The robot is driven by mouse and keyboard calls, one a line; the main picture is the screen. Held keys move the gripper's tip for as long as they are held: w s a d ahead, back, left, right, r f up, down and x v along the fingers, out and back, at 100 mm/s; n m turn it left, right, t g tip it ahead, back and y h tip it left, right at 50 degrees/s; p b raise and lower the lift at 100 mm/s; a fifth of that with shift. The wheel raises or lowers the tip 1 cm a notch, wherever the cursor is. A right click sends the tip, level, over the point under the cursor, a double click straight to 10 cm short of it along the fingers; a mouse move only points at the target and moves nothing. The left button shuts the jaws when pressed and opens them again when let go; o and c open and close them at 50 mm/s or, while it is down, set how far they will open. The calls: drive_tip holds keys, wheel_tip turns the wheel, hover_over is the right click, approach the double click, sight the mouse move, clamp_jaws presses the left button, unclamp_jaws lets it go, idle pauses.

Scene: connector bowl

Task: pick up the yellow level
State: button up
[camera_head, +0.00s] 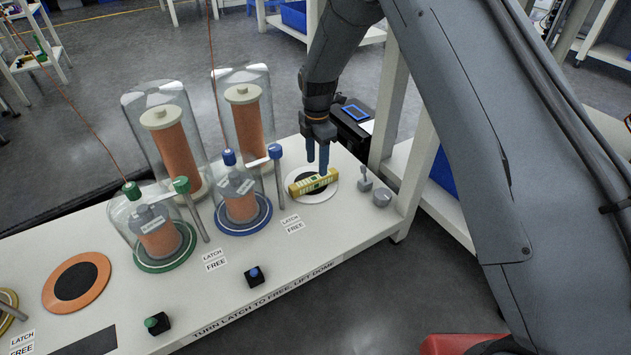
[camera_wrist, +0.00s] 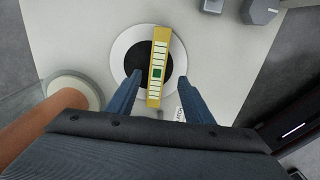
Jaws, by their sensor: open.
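The yellow level (camera_head: 313,183) lies across a white disc with a black centre (camera_head: 312,196) at the right end of the white bench. In the wrist view the level (camera_wrist: 159,52) is a long yellow bar with pale marks and a green square, running away from me over the black centre (camera_wrist: 143,65). My gripper (camera_head: 317,168) points down just above the level. In the wrist view its two blue fingers (camera_wrist: 160,82) are apart, one on each side of the level's near part. Nothing is held. I cannot tell how far the fingertips are above the disc.
Left of the level, a glass dome with a blue base ring (camera_head: 243,229) and another with a green ring (camera_head: 165,262) stand on the bench (camera_head: 270,268). Taller orange cylinders under glass (camera_head: 248,122) stand behind. Small grey pieces (camera_head: 382,198) sit just right of the disc.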

sight(314, 178)
drive_tip(key=shift+s+a+f, duration=0.1)
drive_tip(key=shift+a+f, duration=0.3)
drive_tip(key=shift+f, duration=0.2)
drive_tip(key=shift+f+b, duration=0.3)
drive_tip(key=shift+b, duration=0.2)
wheel_tip(314, 178, down, 4)
drive_tip(key=b, duration=0.3)
drive_tip(key=shift+f, duration=0.15)
drive_tip(key=shift+c, duration=0.4)
clamp_jaws()
